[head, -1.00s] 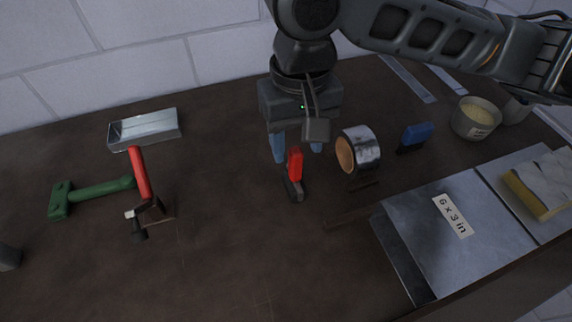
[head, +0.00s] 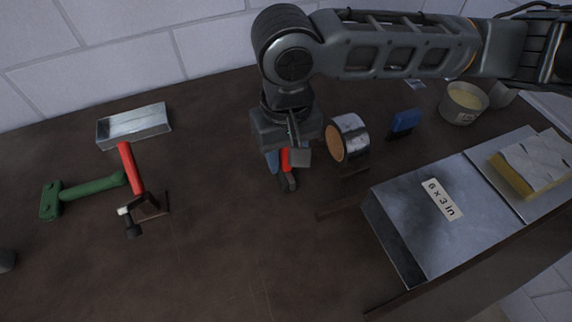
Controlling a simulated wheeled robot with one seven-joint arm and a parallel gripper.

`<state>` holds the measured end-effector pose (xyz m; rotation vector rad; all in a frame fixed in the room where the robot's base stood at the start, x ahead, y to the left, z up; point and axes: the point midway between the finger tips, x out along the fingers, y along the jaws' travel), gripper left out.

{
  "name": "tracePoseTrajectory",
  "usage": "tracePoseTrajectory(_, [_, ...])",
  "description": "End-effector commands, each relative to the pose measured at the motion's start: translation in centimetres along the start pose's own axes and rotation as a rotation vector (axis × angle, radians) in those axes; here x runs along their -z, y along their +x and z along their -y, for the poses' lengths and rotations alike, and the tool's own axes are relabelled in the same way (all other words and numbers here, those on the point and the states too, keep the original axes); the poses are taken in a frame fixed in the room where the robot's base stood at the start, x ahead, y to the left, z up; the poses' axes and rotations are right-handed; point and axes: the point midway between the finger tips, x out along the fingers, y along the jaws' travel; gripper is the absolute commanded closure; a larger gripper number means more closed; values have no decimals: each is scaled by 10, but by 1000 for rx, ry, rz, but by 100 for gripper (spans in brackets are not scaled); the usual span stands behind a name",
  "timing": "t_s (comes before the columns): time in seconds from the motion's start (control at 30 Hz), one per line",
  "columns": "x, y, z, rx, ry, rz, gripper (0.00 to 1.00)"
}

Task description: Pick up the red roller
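A red-handled tool with a dark lower end (head: 288,183) stands on the brown bench in the middle of the head view. My gripper (head: 284,164) is down over it, with a blue finger just left of the red handle. The other finger is hidden behind the block on the front of my gripper, so I cannot tell whether the fingers are shut on the handle. I cannot tell from the shapes which is the roller.
A roll of metallic tape (head: 349,137) stands close right of my gripper, with a blue-handled tool (head: 404,122) beyond. The front-middle bench is clear.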

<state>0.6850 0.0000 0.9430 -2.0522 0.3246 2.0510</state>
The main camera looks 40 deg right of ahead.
Motion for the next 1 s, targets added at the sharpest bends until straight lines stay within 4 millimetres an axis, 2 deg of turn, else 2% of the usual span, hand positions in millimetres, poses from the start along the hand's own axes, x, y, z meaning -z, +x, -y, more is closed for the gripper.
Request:
tracePoseTrajectory(0.07, [0,0,0,0,0,0,68])
tracePoseTrajectory(0.4, [0,0,0,0,0,0,100])
tracePoseTrajectory(0.77, [0,-3,0,1,-1,0,100])
tracePoseTrajectory(0.87, [0,-14,1,2,-1,-1,100])
tracePoseTrajectory(1.0, [1,-40,1,3,-1,-3,100])
